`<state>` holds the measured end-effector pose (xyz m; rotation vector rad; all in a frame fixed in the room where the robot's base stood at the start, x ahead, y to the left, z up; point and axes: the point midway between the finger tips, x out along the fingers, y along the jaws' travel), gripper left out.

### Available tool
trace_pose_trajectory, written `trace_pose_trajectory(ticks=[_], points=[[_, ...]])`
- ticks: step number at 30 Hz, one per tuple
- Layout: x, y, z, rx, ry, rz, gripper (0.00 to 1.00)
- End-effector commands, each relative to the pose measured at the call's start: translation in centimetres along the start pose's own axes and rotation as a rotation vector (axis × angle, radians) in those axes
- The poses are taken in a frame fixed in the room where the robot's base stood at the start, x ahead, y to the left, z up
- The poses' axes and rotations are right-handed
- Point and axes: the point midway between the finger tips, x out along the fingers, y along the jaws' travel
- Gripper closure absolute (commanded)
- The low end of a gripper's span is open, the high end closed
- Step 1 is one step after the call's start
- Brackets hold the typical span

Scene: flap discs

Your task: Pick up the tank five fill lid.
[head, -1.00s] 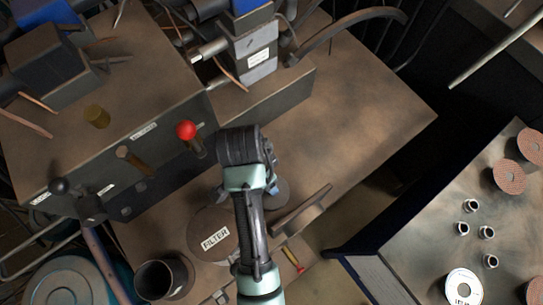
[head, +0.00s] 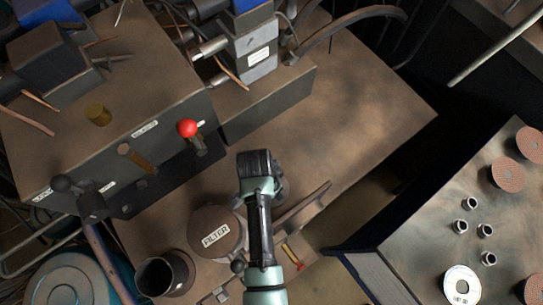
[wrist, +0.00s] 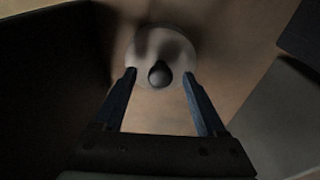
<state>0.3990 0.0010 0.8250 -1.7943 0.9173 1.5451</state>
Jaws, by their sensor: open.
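In the wrist view a round pale lid (wrist: 151,48) with a dark ball knob (wrist: 160,76) lies flat on the brown surface. It carries no label that I can read, so I cannot tell its tank number. My gripper (wrist: 159,74) is open, with one blue-grey finger on each side of the knob. I cannot tell whether the fingers are at knob height or above it. In the head view my arm's end covers most of this spot and hides the fingers.
A round cover labelled FILTER (head: 218,247) and a dark open cup (head: 165,274) stand left of my arm. A red-knobbed lever (head: 187,129) rises from the machine block behind. A bench with discs and several small metal nuts (head: 471,203) is at right.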

Motion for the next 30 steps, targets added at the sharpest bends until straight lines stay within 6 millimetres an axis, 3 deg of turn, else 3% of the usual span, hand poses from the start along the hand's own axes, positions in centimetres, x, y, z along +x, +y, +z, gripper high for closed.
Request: trace_pose_trajectory(ticks=[4, 16, 26, 30], points=[[0.0, 0.0, 0.0, 0.0, 0.0, -0.001, 0.28], [-0.1, 0.0, 0.0, 0.0, 0.0, -0.001, 1.0], [-0.1, -0.1, -0.1, 0.0, 0.001, -0.001, 1.0], [-1.0, -0.1, -0.2, 0.0, 0.003, -0.004, 1.0]])
